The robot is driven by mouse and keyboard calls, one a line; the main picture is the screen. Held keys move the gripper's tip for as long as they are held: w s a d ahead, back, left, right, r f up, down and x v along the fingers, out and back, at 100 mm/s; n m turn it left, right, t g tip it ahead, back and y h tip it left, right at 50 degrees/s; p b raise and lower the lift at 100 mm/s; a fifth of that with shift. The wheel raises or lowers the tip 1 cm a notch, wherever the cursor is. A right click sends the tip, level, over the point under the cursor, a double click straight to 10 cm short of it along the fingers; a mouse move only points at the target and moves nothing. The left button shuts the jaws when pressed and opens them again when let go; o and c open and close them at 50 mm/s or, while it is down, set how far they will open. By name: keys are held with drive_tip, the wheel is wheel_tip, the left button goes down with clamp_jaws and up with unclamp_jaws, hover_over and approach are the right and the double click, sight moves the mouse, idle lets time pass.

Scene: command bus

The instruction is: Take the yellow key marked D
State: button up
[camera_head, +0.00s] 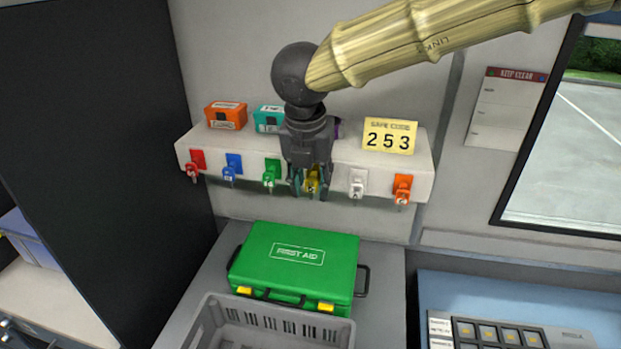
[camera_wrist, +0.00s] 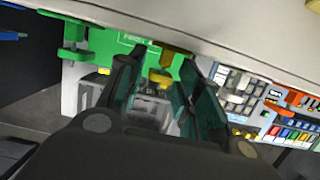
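The yellow key (camera_head: 312,184) hangs from the front of a white wall shelf, in the row of coloured keys. Its letter is too small to read for sure. My gripper (camera_head: 311,186) is in front of it, pointing down, with a teal-padded finger on either side of the key. In the wrist view my gripper (camera_wrist: 163,95) has its fingers spread apart. The yellow key (camera_wrist: 177,62) shows between them near the tips, with a gap to the fingers. My gripper hides the yellow key's upper part in the head view.
A green key (camera_head: 271,176) and a white key (camera_head: 357,183) hang close on either side. The shelf (camera_head: 420,165) carries orange and teal boxes and a yellow code card (camera_head: 390,136). A green first aid case (camera_head: 300,262) and grey crate (camera_head: 270,325) lie below.

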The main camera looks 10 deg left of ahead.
drive_tip(key=shift+c, duration=0.2)
drive_tip(key=c, duration=0.7)
drive_tip(key=shift+o, duration=0.2)
drive_tip(key=shift+r+p, duration=0.2)
drive_tip(key=shift+p, duration=0.15)
drive_tip(key=shift+s, duration=1.45)
drive_tip(key=shift+s+r+p, duration=0.55)
drive_tip(key=shift+s+r, duration=0.2)
drive_tip(key=shift+s, duration=0.25)
drive_tip(key=shift+s+r+p, duration=0.5)
drive_tip(key=shift+s+r, duration=0.25)
drive_tip(key=shift+s, duration=0.25)
